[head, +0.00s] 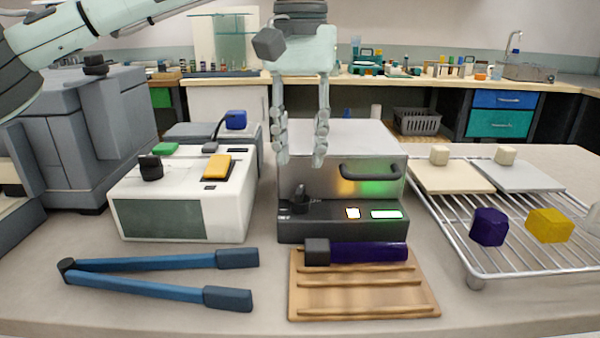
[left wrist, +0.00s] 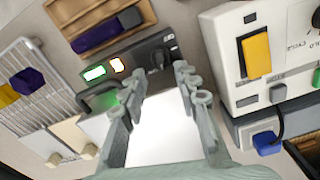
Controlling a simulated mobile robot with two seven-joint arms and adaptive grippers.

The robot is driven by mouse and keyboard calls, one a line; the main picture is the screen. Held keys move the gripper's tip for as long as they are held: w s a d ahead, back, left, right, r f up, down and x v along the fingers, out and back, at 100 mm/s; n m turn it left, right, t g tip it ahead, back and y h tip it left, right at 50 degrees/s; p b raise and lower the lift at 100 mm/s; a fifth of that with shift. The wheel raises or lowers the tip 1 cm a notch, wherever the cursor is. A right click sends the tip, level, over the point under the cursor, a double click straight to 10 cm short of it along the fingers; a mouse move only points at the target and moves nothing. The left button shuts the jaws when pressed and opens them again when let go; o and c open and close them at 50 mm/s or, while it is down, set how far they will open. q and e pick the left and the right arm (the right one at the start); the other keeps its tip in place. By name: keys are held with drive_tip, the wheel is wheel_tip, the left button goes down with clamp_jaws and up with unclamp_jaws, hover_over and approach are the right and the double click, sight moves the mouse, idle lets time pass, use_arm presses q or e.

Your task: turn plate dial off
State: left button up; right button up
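The plate unit (head: 340,180) is a silver box with a pale top, a dark handle and a black front panel with two lit windows. Its black dial (head: 300,197) sits at the left of that panel. The dial also shows in the left wrist view (left wrist: 158,60), just beyond the fingertips. My left gripper (head: 300,161) points down over the plate unit, above the dial in the picture. Its two fingers are apart with nothing between them. In the left wrist view the fingers (left wrist: 160,78) frame the pale top. My right gripper is not clearly visible.
A white unit (head: 182,218) with a black knob and yellow switch stands left. Blue tongs (head: 150,280) lie in front of it. A wooden rack (head: 365,302) holds a dark purple rod (head: 368,252). A wire rack (head: 500,262) with plates and coloured blocks stands right.

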sight(300, 189)
use_arm(q)
drive_tip(key=shift+f, duration=2.75)
clamp_jaws()
